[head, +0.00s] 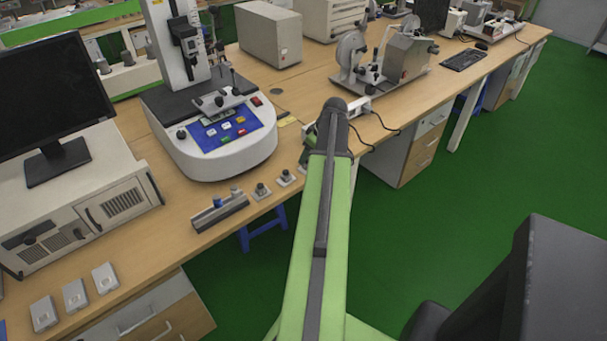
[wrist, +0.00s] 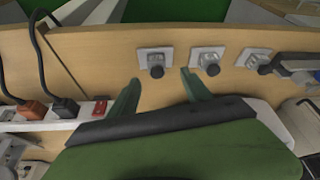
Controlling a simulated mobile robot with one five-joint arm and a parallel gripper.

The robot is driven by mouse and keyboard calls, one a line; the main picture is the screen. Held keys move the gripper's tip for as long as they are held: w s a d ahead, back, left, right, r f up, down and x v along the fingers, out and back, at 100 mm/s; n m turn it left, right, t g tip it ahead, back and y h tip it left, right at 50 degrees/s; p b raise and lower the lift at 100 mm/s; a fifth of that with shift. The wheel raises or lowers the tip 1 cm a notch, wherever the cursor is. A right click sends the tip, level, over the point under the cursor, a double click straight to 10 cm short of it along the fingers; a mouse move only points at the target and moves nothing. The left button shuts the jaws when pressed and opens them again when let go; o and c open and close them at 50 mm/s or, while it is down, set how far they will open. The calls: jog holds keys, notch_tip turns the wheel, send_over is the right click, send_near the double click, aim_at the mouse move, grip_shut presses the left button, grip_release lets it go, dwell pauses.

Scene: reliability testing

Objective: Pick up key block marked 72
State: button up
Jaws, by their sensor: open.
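Three small key blocks, pale square plates with dark round knobs, stand in a row near the table edge in the wrist view: a left one (wrist: 155,62), a middle one (wrist: 207,61) and a right one (wrist: 254,61). No number is readable, so I cannot tell which is 72. In the head view two blocks show, one (head: 261,191) and another (head: 286,178); my arm probably hides the third. My gripper (wrist: 160,78) is open and empty, its fingertips just short of the left block, one to each side. The head view mostly hides the gripper behind my arm.
A grey fixture with a blue knob (head: 220,211) lies beside the blocks. A power strip (wrist: 45,118) with plugs and cables lies left of my gripper in the wrist view. A large white tester (head: 215,150) stands behind the blocks. The wooden table (head: 185,222) has bare patches.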

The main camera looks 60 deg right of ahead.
jog(key=b+x, duration=0.4)
jog(key=x, duration=0.1)
jog(key=shift+s+d+f+b, duration=0.15)
jog(key=shift+d+f+b, duration=0.05)
jog(key=shift+d+b, duration=0.1)
jog(key=shift+a+r, duration=0.1)
jog(key=shift+r, duration=0.15)
grip_shut()
